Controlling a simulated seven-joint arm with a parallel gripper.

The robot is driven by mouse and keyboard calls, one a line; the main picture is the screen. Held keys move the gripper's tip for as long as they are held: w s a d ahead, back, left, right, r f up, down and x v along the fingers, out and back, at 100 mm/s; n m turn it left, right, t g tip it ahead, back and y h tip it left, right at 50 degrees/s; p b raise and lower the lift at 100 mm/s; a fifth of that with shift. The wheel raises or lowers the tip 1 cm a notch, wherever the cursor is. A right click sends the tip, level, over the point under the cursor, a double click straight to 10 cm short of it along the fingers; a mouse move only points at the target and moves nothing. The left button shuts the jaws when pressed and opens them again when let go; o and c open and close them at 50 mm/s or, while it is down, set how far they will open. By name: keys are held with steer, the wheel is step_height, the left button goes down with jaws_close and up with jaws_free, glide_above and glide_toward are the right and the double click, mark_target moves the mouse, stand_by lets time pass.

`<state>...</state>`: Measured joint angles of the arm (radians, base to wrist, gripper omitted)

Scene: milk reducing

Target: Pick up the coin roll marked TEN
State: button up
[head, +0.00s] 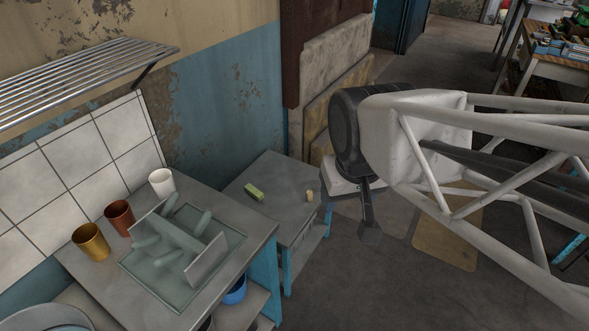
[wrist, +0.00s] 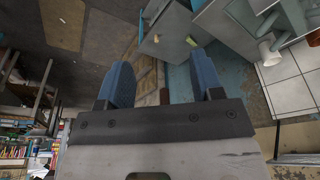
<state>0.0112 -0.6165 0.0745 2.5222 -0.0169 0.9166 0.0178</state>
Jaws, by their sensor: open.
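A small tan upright cylinder (head: 309,196) stands near the right side of the low grey table (head: 285,172) in the head view. A green block-like piece (head: 254,192) lies to its left on the same table. Both also show small in the wrist view, the tan cylinder (wrist: 156,38) left of the green piece (wrist: 191,41). No marking is readable, so I cannot tell which is the roll marked TEN. My gripper (head: 368,228) hangs to the right of the table, apart from both. In the wrist view its blue fingers (wrist: 162,66) are spread and empty.
A higher grey counter (head: 262,228) at the left bears a gold cup (head: 90,241), a copper cup (head: 119,217), a white cup (head: 162,182) and a glassy tray (head: 140,281) with a rack. A wire shelf (head: 85,80) hangs above. The low table's middle is clear.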

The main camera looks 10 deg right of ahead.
steer(key=w+d+f+t, duration=0.1)
steer(key=w+d+f, duration=0.1)
steer(key=w, duration=0.9)
steer(key=n+t+y, duration=0.2)
steer(key=n+t, duration=0.1)
steer(key=t, duration=0.5)
glide_above(309, 197)
steer(key=s+d, duration=0.2)
steer(key=s, duration=0.1)
step_height(309, 197, down, 45)
steer(key=shift+t+y, duration=0.6)
steer(key=shift+t, duration=0.1)
steer(key=f, duration=0.6)
steer(key=s+f, duration=0.1)
steer(key=f, duration=0.3)
steer(key=shift+d+f, duration=0.1)
steer(key=shift+x, duration=1.3)
steer(key=shift+w, duration=0.1)
